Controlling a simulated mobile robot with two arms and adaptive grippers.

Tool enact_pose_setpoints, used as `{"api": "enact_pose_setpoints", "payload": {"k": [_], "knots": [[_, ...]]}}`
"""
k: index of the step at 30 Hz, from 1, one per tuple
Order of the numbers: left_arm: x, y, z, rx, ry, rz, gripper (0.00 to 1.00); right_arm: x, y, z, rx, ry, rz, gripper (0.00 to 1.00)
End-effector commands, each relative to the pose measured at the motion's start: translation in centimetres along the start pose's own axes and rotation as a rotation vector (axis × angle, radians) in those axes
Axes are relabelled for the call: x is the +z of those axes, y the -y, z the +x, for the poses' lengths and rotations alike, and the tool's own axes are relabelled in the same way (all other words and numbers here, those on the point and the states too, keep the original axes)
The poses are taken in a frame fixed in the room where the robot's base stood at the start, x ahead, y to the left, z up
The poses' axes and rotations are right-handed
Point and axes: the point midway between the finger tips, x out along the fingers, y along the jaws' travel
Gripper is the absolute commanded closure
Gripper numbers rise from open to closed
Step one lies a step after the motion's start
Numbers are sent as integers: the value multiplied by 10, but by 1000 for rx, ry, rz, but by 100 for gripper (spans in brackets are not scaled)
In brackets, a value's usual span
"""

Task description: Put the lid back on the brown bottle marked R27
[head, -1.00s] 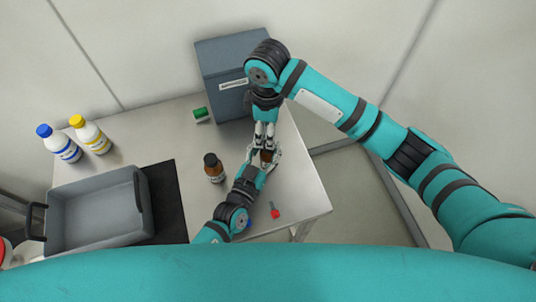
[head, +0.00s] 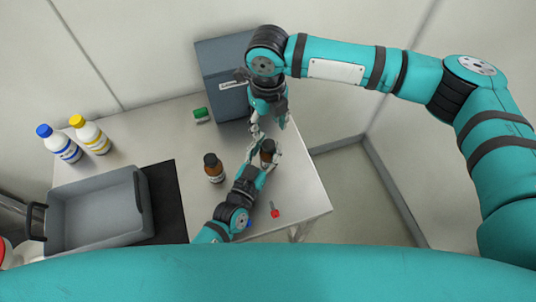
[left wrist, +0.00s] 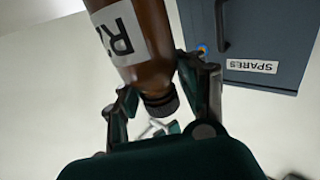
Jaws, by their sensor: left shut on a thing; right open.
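A brown bottle (head: 267,150) is held by my left gripper (head: 265,158), which is shut on it near the right side of the table. In the left wrist view the bottle (left wrist: 152,40) shows a white label with an R and part of another character; the rest is cut off. A black ridged lid (left wrist: 160,103) sits on its neck. My right gripper (head: 271,126) is open and empty, just above and behind this bottle, apart from the lid. A second brown bottle (head: 214,172) with a dark cap stands to the left; its label is too small to read.
A blue-grey box (head: 222,78) marked SPARES stands at the back. A green object (head: 201,114) lies beside it. White bottles with blue (head: 63,147) and yellow caps (head: 93,138) stand at left. A grey tray (head: 92,240) is on a black mat (head: 170,205). A red-ended item (head: 275,211) lies near the front.

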Motion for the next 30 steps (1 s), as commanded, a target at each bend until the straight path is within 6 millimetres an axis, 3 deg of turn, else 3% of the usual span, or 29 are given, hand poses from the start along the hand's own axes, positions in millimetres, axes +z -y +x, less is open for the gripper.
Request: {"api": "enact_pose_setpoints", "payload": {"k": [4,17,30], "knots": [[5,-1,-2,2,11,1,100,-1,1,0,1,-4,-83,48],[5,-1,-2,2,12,1,100,-2,1,5,2,-5,-91,48],[5,-1,-2,3,12,1,100,-2,1,66,2,-7,-89,48]]}}
